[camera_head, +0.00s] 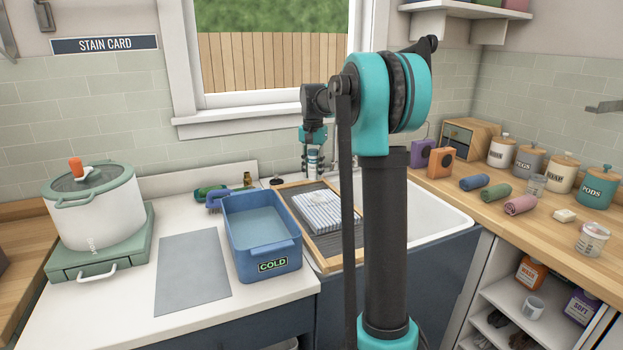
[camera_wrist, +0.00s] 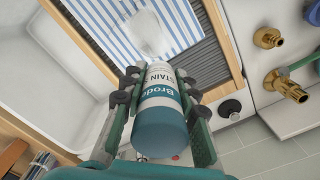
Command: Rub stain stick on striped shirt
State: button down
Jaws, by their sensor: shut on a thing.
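My gripper (camera_head: 314,166) is shut on the stain stick (camera_wrist: 160,108), a blue and white tube labelled STAIN. In the wrist view the tube sits between both fingers, its white end pointing toward the striped shirt (camera_wrist: 110,25). The blue-and-white striped shirt (camera_head: 322,212) lies folded on the dark ribbed washboard (camera_head: 347,244) with a wooden frame, at the sink. In the head view my gripper is behind and above the shirt. A pale, whitish patch shows on the stripes near the tube's end. I cannot tell whether the tube touches the cloth.
A blue tub (camera_head: 271,262) marked COLD stands left of the washboard. A grey mat (camera_head: 193,273) and a white pot (camera_head: 95,213) are farther left. Brass taps (camera_wrist: 285,85) are close to my gripper at the wall. The right counter holds rolled towels (camera_head: 520,205) and canisters (camera_head: 562,174).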

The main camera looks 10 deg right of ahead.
jog(key=shift+r, duration=1.35)
